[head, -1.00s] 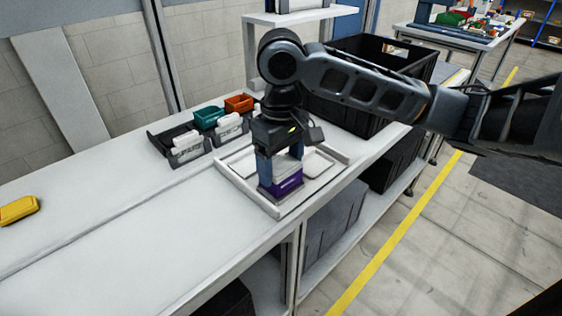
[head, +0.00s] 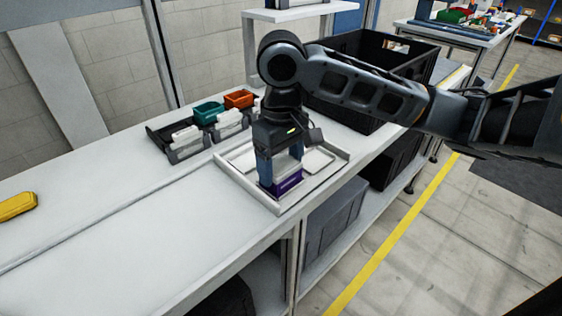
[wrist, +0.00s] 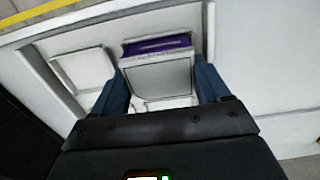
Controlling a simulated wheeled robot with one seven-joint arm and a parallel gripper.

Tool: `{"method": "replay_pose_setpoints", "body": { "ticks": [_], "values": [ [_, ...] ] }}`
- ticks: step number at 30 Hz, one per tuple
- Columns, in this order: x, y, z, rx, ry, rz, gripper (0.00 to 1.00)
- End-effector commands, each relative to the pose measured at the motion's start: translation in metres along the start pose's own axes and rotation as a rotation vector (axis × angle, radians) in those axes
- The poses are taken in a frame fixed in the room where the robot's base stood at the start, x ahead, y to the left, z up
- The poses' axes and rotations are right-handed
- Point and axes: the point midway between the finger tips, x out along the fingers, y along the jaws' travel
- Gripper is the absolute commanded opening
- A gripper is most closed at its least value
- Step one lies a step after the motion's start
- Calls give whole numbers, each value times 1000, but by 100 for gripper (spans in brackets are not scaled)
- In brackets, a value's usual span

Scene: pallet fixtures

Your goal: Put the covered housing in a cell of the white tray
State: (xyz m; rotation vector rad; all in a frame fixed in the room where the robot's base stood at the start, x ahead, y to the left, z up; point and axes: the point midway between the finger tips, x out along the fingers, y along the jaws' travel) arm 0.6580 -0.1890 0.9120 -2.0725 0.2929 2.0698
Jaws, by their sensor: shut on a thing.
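The covered housing (head: 287,186) is a small box with a purple front and a pale grey-white top. It also shows in the wrist view (wrist: 158,73). My gripper (head: 281,172) points down with its two blue fingers shut on opposite sides of it; the fingers frame it in the wrist view (wrist: 160,68). The white tray (head: 247,195) lies on the bench, with raised rims and cells. The housing is upright at the tray's near end, inside the outline of the rim. I cannot tell whether its underside touches the cell floor. My gripper hides part of the tray.
Left of and behind the tray stand dark holders with white parts (head: 186,137), a teal bin (head: 208,112) and an orange bin (head: 240,98). A large black crate (head: 345,113) stands behind the tray. A yellow part (head: 16,206) lies far left.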

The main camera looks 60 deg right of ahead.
Motion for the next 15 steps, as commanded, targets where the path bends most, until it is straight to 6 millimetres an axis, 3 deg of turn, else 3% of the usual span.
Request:
{"method": "replay_pose_setpoints", "body": {
  "ticks": [7,8,15],
  "values": [
    [0,0,0,0,0,0,2],
    [0,0,0,0,0,0,77],
    [0,0,0,0,0,0,100]
  ]
}}
